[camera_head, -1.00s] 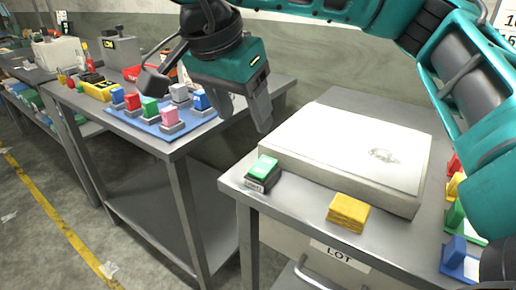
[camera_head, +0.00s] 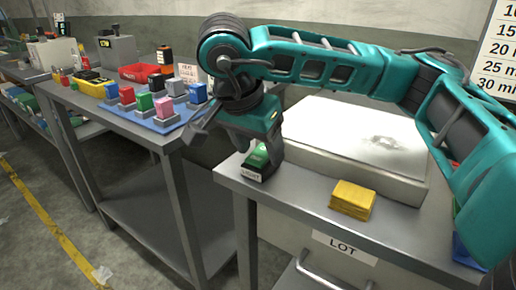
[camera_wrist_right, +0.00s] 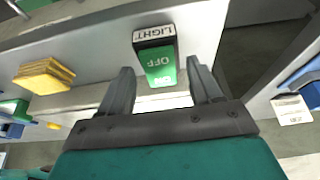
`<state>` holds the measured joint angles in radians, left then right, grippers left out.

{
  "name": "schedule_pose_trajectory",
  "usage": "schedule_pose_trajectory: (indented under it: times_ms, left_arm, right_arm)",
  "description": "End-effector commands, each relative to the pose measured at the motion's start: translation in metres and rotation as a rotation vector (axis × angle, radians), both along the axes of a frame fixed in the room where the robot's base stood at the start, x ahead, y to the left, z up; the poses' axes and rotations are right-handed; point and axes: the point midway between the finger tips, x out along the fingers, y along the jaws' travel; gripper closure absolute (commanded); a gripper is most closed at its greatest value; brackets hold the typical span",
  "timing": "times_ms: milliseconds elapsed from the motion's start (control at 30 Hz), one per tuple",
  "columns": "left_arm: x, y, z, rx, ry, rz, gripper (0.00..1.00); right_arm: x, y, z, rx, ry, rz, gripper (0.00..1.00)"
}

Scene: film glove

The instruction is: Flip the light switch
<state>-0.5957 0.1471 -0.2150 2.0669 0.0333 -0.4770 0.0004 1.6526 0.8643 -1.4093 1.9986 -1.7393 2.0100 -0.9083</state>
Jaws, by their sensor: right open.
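The light switch (camera_head: 253,163) is a small dark block with a green rocker, at the left front of the right-hand table. In the right wrist view the switch (camera_wrist_right: 158,62) shows a LIGHT label, the word OFF on the green face and ON at its lower end. My right gripper (camera_head: 257,152) is over the switch in the head view and hides part of it. In the right wrist view my right gripper (camera_wrist_right: 160,72) is open, its fingers spread on either side of the switch, with nothing held. Contact cannot be told. My left gripper is out of view.
A large white-topped box (camera_head: 350,135) stands just behind the switch. A yellow stack (camera_head: 352,199) lies to the right on the same table. A second table to the left carries a blue mat (camera_head: 150,118) with several coloured blocks. A gap separates the tables.

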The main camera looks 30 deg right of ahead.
Motion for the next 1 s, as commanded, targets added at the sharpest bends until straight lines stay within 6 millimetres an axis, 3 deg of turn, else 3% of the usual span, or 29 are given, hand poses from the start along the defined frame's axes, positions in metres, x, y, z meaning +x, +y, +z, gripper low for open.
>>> schedule_pose_trajectory:
  times_ms: [167, 767, 1000]
  left_arm:
    - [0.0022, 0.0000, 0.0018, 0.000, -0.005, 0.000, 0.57]
    - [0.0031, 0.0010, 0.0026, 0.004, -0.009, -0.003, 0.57]
    - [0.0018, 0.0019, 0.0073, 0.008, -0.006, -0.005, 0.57]
  right_arm:
    - [0.0000, -0.0001, 0.0005, 0.000, 0.000, 0.000, 0.36]
    - [0.0000, 0.0000, 0.0006, 0.000, 0.000, 0.000, 0.92]
    - [0.0015, -0.0044, 0.0024, 0.111, 0.048, -0.006, 0.92]
